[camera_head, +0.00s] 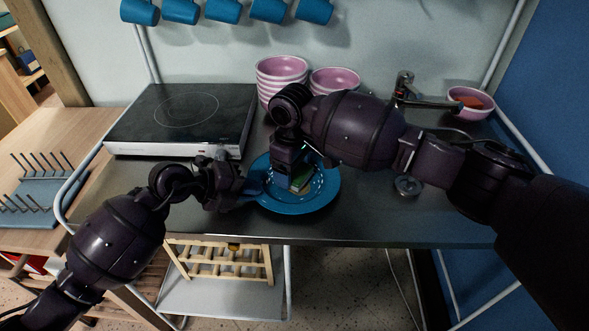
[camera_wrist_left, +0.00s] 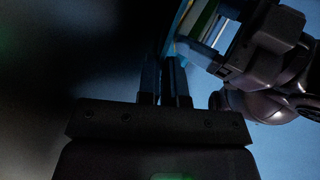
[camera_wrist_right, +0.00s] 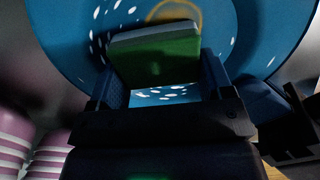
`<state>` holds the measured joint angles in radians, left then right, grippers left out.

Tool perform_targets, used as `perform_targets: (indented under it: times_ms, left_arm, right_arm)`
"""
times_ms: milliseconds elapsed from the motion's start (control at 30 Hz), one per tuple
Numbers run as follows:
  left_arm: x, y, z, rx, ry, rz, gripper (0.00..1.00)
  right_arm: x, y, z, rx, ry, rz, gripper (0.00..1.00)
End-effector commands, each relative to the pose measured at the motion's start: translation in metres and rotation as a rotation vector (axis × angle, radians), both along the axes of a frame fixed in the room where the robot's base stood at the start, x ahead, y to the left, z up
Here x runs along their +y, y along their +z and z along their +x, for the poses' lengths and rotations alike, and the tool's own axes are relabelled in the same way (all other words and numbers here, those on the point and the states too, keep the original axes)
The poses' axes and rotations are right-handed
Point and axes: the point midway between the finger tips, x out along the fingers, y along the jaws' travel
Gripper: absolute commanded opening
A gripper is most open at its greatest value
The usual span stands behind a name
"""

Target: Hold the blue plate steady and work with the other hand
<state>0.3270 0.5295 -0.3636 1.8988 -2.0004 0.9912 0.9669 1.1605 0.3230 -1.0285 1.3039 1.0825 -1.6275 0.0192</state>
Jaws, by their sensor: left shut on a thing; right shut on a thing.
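The blue plate (camera_head: 325,190) with white specks is at the front edge of the metal counter. My left gripper (camera_head: 252,190) is shut on the plate's left rim; its close fingers (camera_wrist_left: 173,80) show in the left wrist view. My right gripper (camera_head: 297,172) is over the plate, shut on a sponge (camera_head: 302,185) with a green side and a paler side. In the right wrist view the sponge (camera_wrist_right: 155,58) sits between the fingers, against or just above the plate (camera_wrist_right: 265,30); contact is unclear.
A hob (camera_head: 185,110) stands at the left. Stacked pink bowls (camera_head: 281,75) are behind my right gripper. A tap (camera_head: 403,90) and a pink bowl (camera_head: 470,103) with an orange thing are at the back right. A blue dish rack (camera_head: 38,195) is at the far left.

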Motion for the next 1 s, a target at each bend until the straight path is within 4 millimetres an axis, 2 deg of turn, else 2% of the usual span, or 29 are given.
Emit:
perform_targets:
  times_ms: [200, 567, 1000]
  left_arm:
    - [0.0, -0.001, 0.0, 0.003, 0.0, 0.002, 0.0]
    - [-0.001, -0.001, -0.001, 0.003, -0.002, 0.0, 0.0]
    - [0.0, -0.001, -0.001, 0.003, -0.001, 0.001, 0.0]
  right_arm:
    - [0.015, -0.002, 0.0, 0.0, 0.0, 0.0, 0.51]
    - [0.017, -0.003, -0.001, 0.002, 0.001, 0.001, 0.51]
    - [0.017, 0.031, 0.0, -0.001, 0.0, 0.002, 0.51]
